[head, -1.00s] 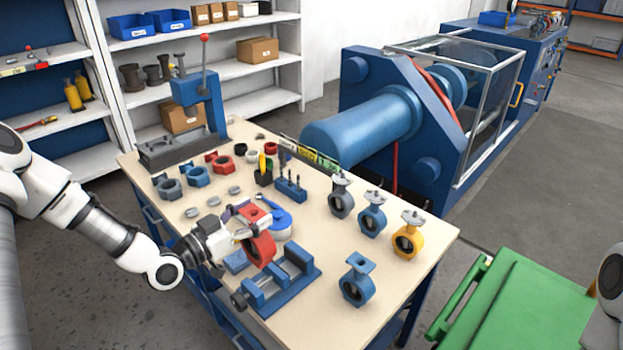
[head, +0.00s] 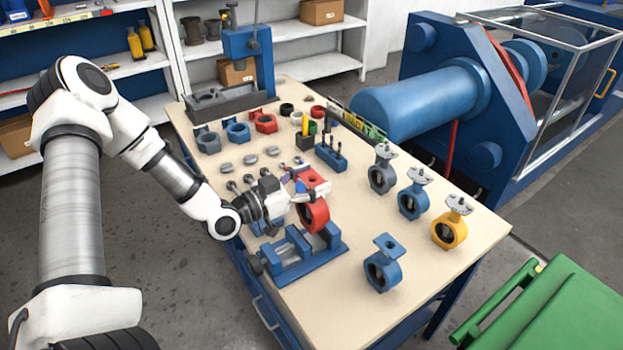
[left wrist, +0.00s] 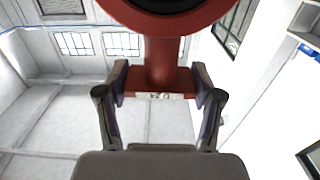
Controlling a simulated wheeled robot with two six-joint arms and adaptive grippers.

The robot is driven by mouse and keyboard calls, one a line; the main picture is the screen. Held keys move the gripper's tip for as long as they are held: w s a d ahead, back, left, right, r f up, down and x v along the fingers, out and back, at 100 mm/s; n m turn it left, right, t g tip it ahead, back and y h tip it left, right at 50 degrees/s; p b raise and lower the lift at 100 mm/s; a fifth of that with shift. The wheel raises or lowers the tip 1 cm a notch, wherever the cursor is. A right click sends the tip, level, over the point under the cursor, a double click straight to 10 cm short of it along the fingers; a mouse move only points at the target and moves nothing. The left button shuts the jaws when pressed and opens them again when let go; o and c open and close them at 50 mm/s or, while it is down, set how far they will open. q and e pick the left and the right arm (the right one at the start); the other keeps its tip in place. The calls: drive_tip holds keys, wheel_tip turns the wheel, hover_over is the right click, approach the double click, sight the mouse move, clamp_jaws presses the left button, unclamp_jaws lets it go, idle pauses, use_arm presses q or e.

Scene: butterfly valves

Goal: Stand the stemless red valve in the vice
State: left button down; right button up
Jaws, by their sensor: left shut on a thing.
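The red valve (head: 314,215) is a ring body with a neck and a flat top flange, and no stem shows on it. My left gripper (head: 287,196) is shut on it at the flange end. In the left wrist view the gripper's fingers (left wrist: 159,84) clasp both sides of the flange, and the red valve's ring (left wrist: 178,18) is at the top edge. The blue vice (head: 283,266) stands at the table's near left edge. The valve appears over the vice's far side; whether they touch I cannot tell. My right gripper is out of view.
A blue valve (head: 382,270) stands right of the vice. A grey-blue valve (head: 381,177), another blue valve (head: 412,200) and a yellow valve (head: 449,232) stand behind it. A blue press (head: 248,60) and loose parts fill the table's far end. The near right tabletop is clear.

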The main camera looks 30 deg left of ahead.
use_arm(q)
drive_tip(key=shift+s+f+b, duration=0.1)
drive_tip(key=shift+f+b, duration=0.2)
drive_tip(key=shift+f, duration=0.25)
wheel_tip(320, 180, down, 2)
drive_tip(key=shift+f+b, duration=0.15)
drive_tip(key=shift+b, duration=0.8)
drive_tip(key=shift+f+b, duration=1.05)
drive_tip(key=shift+f, duration=0.1)
drive_tip(key=shift+c, duration=0.5)
unclamp_jaws()
drive_tip(key=shift+f, duration=0.1)
wheel_tip(320, 180, up, 10)
